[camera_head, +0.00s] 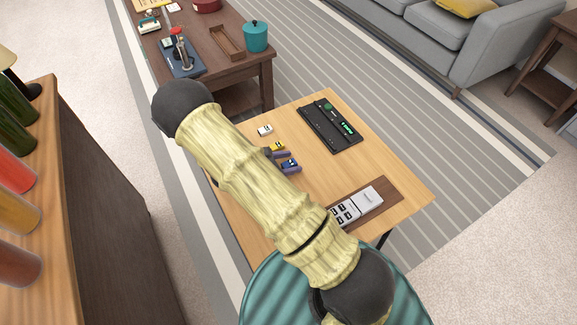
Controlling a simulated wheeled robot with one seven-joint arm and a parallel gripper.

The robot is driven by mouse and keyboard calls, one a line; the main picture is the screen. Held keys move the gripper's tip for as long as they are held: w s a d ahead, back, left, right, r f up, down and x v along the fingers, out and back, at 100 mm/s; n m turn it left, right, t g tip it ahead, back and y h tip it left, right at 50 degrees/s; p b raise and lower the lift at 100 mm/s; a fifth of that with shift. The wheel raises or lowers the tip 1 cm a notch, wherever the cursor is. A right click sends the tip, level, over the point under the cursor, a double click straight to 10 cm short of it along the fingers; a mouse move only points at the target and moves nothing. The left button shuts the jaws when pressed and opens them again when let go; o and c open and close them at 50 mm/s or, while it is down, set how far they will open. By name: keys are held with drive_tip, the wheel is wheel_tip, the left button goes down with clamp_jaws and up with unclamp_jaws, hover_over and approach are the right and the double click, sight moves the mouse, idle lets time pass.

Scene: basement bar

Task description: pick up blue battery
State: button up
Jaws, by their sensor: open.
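The blue battery (288,164) lies on the light wooden table, just right of my yellow-sleeved arm. My gripper (291,162) is mostly hidden under the arm. Its two purple-grey fingers show on either side of the blue battery, open, with the battery between them. At this size I cannot tell whether a finger touches it. A yellow battery (278,147) lies close beside the upper finger.
The light table (390,165) also holds a white battery (265,130), a black charger (331,125) with green lights, and a wooden tray (388,187) with white items. A teal stool (262,290) stands in front. A dark table (222,70) with clutter stands behind.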

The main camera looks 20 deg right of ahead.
sight(290, 163)
drive_tip(key=shift+d+f, duration=0.15)
drive_tip(key=shift+d, duration=0.2)
drive_tip(key=c, duration=1.1)
drive_tip(key=shift+o, duration=0.2)
wheel_tip(290, 163, up, 10)
drive_tip(key=p, duration=0.2)
drive_tip(key=shift+p, duration=0.4)
